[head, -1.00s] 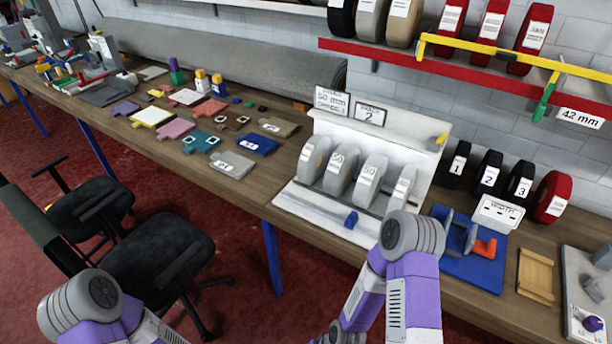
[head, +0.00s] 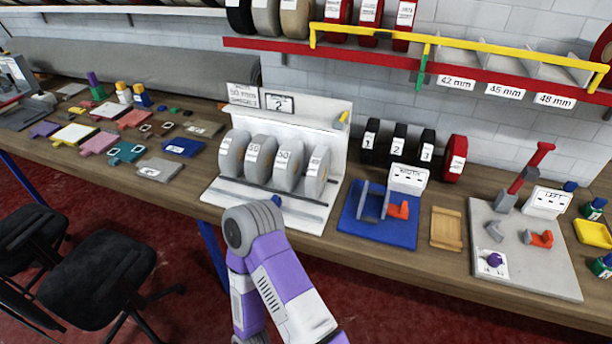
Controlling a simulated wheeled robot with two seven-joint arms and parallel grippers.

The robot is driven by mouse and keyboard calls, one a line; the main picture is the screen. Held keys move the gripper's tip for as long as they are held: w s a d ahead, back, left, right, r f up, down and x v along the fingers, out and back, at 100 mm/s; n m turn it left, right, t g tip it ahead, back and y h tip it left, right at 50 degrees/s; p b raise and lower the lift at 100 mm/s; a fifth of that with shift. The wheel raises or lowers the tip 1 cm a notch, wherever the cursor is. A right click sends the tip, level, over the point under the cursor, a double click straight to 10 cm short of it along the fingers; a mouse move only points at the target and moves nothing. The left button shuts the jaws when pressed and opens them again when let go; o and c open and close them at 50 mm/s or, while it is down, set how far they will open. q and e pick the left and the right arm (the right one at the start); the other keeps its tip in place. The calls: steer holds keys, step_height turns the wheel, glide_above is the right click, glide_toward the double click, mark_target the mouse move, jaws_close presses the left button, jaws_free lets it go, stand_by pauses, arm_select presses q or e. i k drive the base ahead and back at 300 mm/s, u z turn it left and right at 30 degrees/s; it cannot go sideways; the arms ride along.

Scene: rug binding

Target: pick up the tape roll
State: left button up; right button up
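Several grey tape rolls with white labels stand in a row in a white rack; the leftmost roll (head: 233,157) and the rightmost roll (head: 316,172) are both upright. The white rack (head: 335,150) has a sign reading 50 mm and another with a 2 on top. Black rolls numbered 1, 2 and 3 stand to its right, among them the middle black roll (head: 398,143), followed by a red roll (head: 455,158). I cannot tell which roll the task means. One of my arms shows in front of the rack, but neither gripper is in view.
A blue board (head: 365,232) with a clamp-like fixture lies right of the rack, then a wooden tray (head: 446,228) and a grey board (head: 540,275) with a red-handled tool. A red shelf (head: 290,50) with a yellow rail overhangs the bench. Black chairs (head: 100,275) stand in front at left.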

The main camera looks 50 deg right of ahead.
mark_target(289, 158)
steer(key=u, duration=0.05)
steer(key=k, duration=0.35)
steer(key=z, duration=0.8)
